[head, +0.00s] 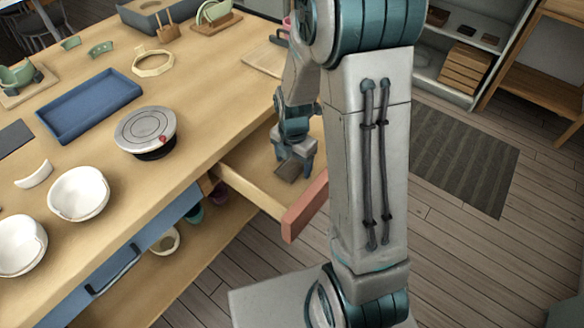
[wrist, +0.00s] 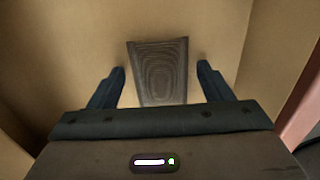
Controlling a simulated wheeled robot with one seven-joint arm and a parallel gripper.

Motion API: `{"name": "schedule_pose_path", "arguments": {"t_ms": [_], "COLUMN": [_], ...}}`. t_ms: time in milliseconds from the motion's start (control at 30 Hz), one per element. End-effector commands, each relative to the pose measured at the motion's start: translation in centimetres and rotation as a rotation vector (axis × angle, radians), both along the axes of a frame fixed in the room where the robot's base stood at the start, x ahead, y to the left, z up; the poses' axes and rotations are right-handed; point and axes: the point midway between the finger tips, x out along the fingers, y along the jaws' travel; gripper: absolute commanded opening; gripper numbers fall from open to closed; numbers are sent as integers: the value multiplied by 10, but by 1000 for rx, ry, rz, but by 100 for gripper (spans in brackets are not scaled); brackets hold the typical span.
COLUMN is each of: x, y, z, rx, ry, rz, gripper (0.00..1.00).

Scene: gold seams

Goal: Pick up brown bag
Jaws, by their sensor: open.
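The brown bag (wrist: 160,72) appears in the wrist view as a dark brown, flat piece with a ribbed, ringed pattern, lying on the light wooden floor of an open drawer. In the head view, a small brown part of it (head: 288,171) shows just below my gripper (head: 296,152). In the wrist view my gripper (wrist: 161,80) is open, with one finger on each side of the bag and a gap to each. The bag's near end is hidden behind the gripper body. I cannot tell how high the fingertips are above the drawer floor.
The open drawer (head: 252,189) has a red front (head: 305,206), and its walls stand close around my gripper. The workbench (head: 200,80) holds a round turntable (head: 146,130), a blue tray (head: 90,105) and white bowls (head: 78,194). Shelves stand at the back right.

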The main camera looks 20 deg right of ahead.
Motion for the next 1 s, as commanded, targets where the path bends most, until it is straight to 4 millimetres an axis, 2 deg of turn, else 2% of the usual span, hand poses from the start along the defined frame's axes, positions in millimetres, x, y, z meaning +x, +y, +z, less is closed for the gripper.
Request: {"name": "schedule_pose_path", "arguments": {"t_ms": [133, 167, 333, 367, 633, 767, 867, 1000], "x": [0, 0, 0, 0, 0, 0, 1, 1], "y": [0, 0, 0, 0, 0, 0, 0, -3], "z": [0, 0, 1, 1, 2, 9, 21, 49], "rx": [0, 0, 0, 0, 1, 0, 0, 0], "ry": [0, 0, 0, 0, -1, -2, -4, -6], "rz": [0, 0, 0, 0, 0, -1, -1, -3], "gripper": [73, 67, 20, 17, 17, 17, 17, 17]}}
